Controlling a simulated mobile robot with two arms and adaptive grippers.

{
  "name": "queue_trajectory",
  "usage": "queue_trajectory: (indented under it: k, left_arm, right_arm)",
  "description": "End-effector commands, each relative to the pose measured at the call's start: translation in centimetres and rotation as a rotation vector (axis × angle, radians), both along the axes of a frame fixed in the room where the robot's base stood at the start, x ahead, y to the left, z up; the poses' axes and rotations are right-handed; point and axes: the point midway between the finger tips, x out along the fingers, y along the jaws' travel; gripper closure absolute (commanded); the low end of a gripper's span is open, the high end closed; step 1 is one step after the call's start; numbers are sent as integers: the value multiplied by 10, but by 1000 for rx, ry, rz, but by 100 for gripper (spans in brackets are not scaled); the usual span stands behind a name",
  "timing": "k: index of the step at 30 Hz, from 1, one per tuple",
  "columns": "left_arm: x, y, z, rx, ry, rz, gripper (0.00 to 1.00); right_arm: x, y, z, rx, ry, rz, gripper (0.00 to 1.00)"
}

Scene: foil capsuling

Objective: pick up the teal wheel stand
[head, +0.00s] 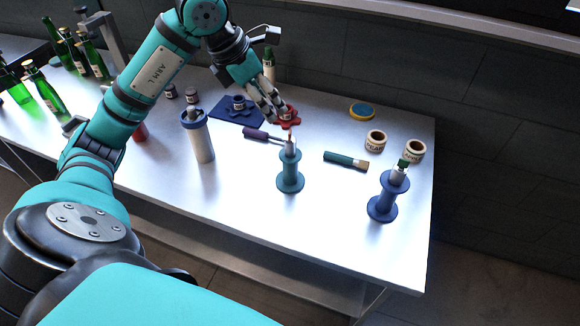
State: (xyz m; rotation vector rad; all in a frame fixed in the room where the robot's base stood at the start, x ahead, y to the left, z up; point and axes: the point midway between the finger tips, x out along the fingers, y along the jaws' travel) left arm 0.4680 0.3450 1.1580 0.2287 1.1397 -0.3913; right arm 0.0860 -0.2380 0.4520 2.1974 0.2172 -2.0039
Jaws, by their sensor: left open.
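The teal wheel stand (290,170) stands upright on the table in the head view, right of centre. It is spool-shaped, with a wide round base and an upper disc, and a pale piece with a reddish tip sticks up from its top. My left gripper (278,112) is open above and behind the stand, apart from it. Its fingertips are close to a red knob-shaped piece (288,118); I cannot tell whether they touch it. My right gripper is not in view.
A blue wheel stand (383,205) is to the right, and a teal-handled brush (345,160) lies between the stands. A purple-handled tool (258,134) lies behind left. A white cylinder (202,145) stands left. Table (250,190) front is clear.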

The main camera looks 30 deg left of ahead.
Motion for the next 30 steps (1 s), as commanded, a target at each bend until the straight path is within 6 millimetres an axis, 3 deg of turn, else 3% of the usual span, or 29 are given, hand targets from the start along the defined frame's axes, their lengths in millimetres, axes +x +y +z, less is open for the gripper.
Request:
queue_trajectory:
  k: [5,18,25,30]
  left_arm:
    - [3,6,-14,31,19,19,46]
    - [34,-9,-96,25,18,17,46]
    - [40,-12,-113,28,15,17,46]
    - [47,-18,-131,23,18,16,46]
  right_arm:
    - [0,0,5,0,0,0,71]
    - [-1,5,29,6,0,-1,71]
    - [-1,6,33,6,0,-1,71]
    - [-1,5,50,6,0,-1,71]
